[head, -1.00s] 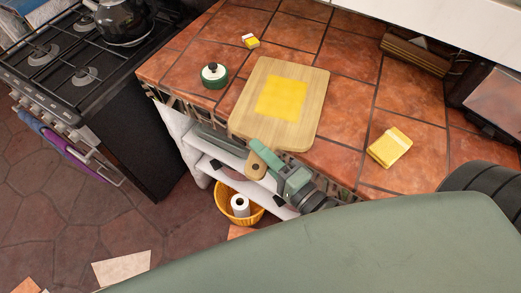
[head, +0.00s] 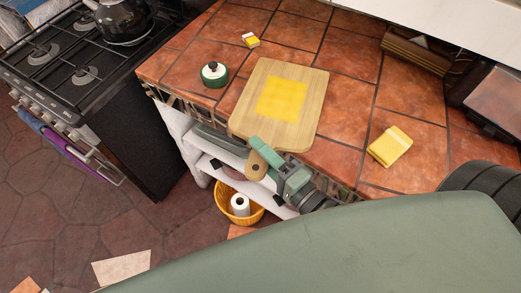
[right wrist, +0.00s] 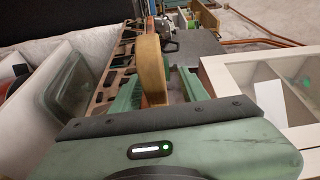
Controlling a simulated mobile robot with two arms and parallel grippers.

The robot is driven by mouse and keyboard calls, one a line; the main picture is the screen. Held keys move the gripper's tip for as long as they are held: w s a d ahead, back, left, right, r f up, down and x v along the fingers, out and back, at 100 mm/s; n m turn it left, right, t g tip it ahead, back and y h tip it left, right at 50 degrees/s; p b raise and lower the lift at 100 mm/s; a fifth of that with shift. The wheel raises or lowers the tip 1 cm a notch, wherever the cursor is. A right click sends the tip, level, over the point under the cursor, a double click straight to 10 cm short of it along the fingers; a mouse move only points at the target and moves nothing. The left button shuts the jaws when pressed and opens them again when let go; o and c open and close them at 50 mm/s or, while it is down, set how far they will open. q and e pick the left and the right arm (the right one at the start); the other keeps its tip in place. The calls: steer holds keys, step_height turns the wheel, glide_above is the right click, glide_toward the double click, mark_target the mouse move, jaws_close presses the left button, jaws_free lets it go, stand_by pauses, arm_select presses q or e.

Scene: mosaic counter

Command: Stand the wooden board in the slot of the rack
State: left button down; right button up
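The wooden board (head: 252,101) lies flat on the tiled counter, with a flat yellow square on it. Its handle, with a hole, sticks out past the counter's front edge. My right gripper (head: 261,153) is at this handle, one finger across its upper side. In the right wrist view the handle (right wrist: 152,70) stands edge-on between the two green fingers; I cannot tell whether both press on it. A long brown wooden piece (head: 415,54) at the back right may be the rack; its slot is not clear. My left gripper is not in view.
The stove with a kettle (head: 123,20) is at the left. A basket (head: 224,205) is below.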

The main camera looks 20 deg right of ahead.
steer(key=shift+f, duration=0.25)
steer(key=shift+s, duration=0.25)
steer(key=b+v, duration=0.1)
steer(key=v, duration=0.5)
steer(key=s+d+f+n+g+h, duration=0.1)
steer(key=s+d+f+n+g, duration=0.15)
steer(key=f, duration=1.05)
steer(key=s+d+f+n+g+h, duration=0.2)
steer(key=f+n+g, duration=0.1)
steer(key=f, duration=0.9)
steer(key=s+d+f+n+g+h, duration=0.1)
steer(key=s+d+f+n+g, duration=0.15)
steer(key=f, duration=1.05)
steer(key=s+f+n+g+h, duration=0.1)
steer(key=s+f+n+g, duration=0.7)
steer(key=s+f, duration=0.8)
steer(key=shift+d+f+h, duration=0.25)
steer(key=shift+d+h, duration=0.15)
steer(key=shift+d, duration=0.1)
steer(key=shift+s, duration=0.1)
